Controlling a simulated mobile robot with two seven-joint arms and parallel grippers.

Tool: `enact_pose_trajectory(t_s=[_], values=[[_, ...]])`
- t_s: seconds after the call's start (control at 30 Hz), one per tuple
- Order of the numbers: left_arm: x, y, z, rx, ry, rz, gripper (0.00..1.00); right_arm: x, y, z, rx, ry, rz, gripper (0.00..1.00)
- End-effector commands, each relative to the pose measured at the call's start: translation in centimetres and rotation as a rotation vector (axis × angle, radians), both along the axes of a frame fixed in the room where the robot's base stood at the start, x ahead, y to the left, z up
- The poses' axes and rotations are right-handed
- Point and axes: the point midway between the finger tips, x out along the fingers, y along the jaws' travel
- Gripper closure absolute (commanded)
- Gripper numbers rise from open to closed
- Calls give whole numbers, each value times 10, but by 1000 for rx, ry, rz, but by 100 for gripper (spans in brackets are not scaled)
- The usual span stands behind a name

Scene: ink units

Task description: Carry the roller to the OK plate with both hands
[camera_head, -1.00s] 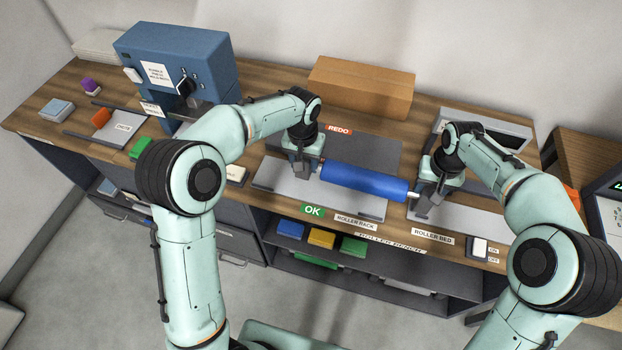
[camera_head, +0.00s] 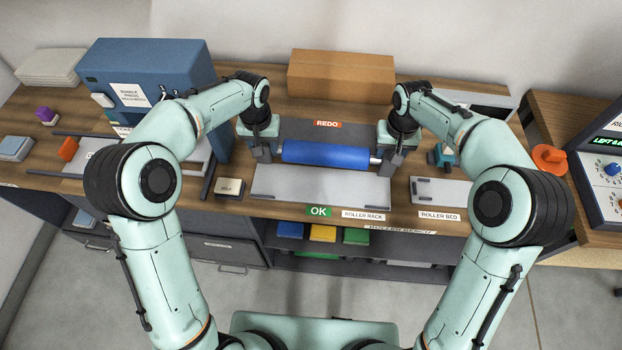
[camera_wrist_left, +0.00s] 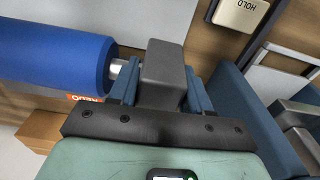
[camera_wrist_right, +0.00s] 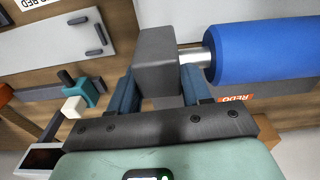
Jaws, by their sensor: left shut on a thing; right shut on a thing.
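The blue roller (camera_head: 326,153) is held level between my two grippers, over the border between the dark REDO plate (camera_head: 345,132) and the light grey OK plate (camera_head: 320,187). The green OK label (camera_head: 319,211) is on the front edge below that plate. My left gripper (camera_head: 264,152) is shut on the roller's left metal shaft end, seen in the left wrist view (camera_wrist_left: 118,68). My right gripper (camera_head: 390,160) is shut on the right shaft end, seen in the right wrist view (camera_wrist_right: 193,56). The OK plate looks empty. The roller's height above the plates is hard to tell.
A cardboard box (camera_head: 341,76) stands behind the REDO plate. A blue machine (camera_head: 150,85) stands at the left. The roller bed (camera_head: 440,192) lies to the right, with a teal object (camera_head: 442,157) behind it. A HOLD button (camera_head: 230,187) sits left of the OK plate.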

Motion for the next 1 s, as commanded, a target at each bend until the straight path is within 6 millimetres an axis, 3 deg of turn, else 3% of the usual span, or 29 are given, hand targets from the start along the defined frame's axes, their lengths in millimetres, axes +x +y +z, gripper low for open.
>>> enact_pose_trajectory(t_s=[0.6, 1.0], values=[[2, -1, 2, -6, -10, 7, 100, -2, 1, -2, -2, 6, 8, 100], [-14, -1, -27, -6, 18, 7, 100, -17, 1, -31, -1, 33, 7, 100]])
